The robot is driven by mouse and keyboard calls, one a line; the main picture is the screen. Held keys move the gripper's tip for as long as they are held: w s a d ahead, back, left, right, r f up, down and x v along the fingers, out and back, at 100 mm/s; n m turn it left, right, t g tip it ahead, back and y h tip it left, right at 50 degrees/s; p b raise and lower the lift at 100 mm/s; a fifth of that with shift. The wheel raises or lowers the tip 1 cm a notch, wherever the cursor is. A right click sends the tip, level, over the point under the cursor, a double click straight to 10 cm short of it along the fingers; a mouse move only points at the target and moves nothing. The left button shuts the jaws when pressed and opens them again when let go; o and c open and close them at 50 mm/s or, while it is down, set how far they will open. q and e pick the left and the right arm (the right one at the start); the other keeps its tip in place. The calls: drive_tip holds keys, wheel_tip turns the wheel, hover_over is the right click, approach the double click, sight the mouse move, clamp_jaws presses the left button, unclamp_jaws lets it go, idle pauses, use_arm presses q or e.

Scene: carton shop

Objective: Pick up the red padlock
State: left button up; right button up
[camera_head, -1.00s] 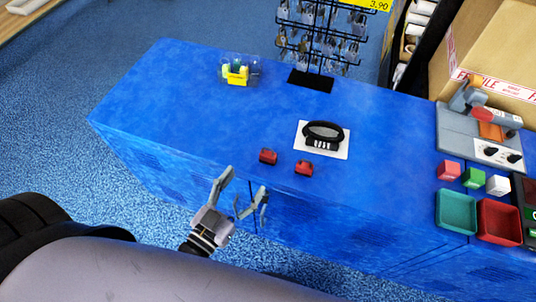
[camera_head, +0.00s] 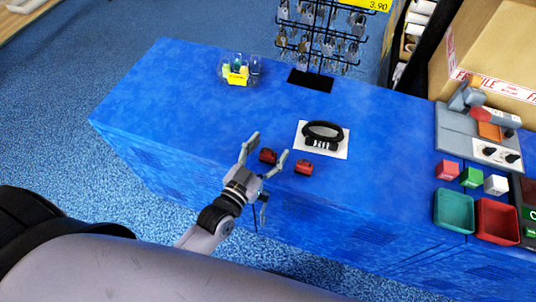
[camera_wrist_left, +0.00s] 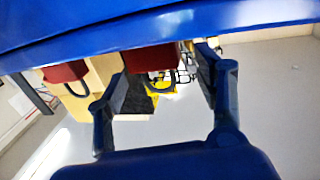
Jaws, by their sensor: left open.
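Two small red padlocks lie on the blue counter near its front edge, a left one (camera_head: 268,156) and a right one (camera_head: 304,167). My left gripper (camera_head: 267,149) is open and empty at the left padlock, which shows between its fingers. In the left wrist view, the picture is upside down; one red padlock (camera_wrist_left: 150,58) with a dark shackle shows between the open fingers (camera_wrist_left: 163,65), and the other red padlock (camera_wrist_left: 65,73) is outside them to the left. I cannot tell whether the fingers touch the padlock. My right gripper is not in view.
A black combination lock (camera_head: 322,136) lies on a white card behind the padlocks. Coloured blocks, a green tray (camera_head: 455,211) and a red tray (camera_head: 497,222) are right. The counter's left is clear.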

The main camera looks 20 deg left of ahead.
use_arm(q)
drive_tip(key=shift+c, duration=0.2)
clamp_jaws()
idle(0.6)
